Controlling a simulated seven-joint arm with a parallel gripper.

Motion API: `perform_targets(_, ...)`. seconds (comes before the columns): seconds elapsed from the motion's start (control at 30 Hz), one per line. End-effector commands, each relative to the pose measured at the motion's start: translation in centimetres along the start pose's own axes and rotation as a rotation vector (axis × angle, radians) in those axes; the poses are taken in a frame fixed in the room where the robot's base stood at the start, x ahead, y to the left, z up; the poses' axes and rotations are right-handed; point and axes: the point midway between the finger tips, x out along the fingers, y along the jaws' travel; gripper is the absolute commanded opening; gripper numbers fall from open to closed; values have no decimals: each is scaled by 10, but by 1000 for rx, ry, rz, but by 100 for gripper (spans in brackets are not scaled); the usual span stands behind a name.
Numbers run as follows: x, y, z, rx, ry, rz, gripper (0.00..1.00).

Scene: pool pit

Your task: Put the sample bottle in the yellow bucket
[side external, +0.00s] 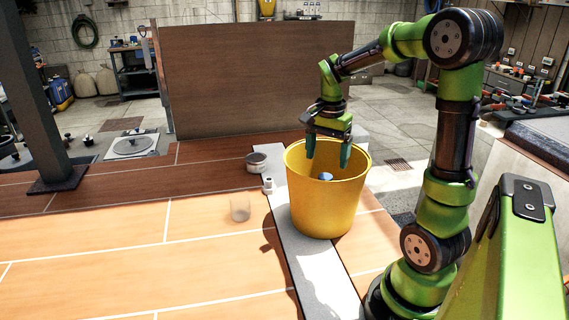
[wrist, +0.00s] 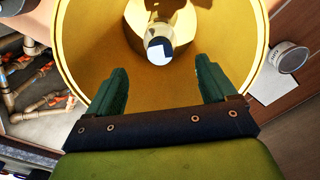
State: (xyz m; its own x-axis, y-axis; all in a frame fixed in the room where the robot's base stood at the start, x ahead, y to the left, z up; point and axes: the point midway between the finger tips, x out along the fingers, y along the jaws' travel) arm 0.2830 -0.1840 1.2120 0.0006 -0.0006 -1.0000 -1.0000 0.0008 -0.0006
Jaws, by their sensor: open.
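The yellow bucket (side external: 325,212) stands upright on the pale strip in the side view, and its inside wall (wrist: 85,50) fills most of the wrist view. The sample bottle, pale with a blue cap (side external: 325,176), is inside the bucket. In the wrist view the bottle (wrist: 160,47) is beyond my fingertips, its cap facing the camera. Its lower part is hard to make out, and the bucket wall hides it from the side. My gripper (side external: 328,160) points down at the bucket's mouth. Its green fingers (wrist: 161,72) are apart with nothing between them.
A clear cup (side external: 240,210) stands on the wooden floor left of the bucket. A round grey tin (side external: 256,162) and a small white object (side external: 268,186) are near the bucket's left side. A brown panel (side external: 255,85) rises behind. The front left floor is free.

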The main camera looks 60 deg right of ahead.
Motion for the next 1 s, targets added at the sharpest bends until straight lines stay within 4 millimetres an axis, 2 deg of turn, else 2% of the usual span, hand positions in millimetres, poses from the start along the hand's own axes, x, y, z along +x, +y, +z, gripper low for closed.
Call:
perform_targets(0.17, -17, 0, 2, -11, 2, -6, 85)
perform_targets(0.27, -27, -2, 21, -96, 12, -50, 85)
perform_targets(0.37, -40, -3, 60, -289, 36, -148, 85)
perform_targets(0.5, -56, 8, 128, -638, 93, -334, 85)
perform_targets(0.6, -61, 22, 167, -860, 139, -459, 85)
perform_targets(0.7, -63, 35, 195, -1024, 180, -559, 85)
perform_targets(0.83, -63, 45, 213, -1144, 215, -635, 85)
perform_targets(1.0, -63, 48, 217, -1178, 228, -656, 85)
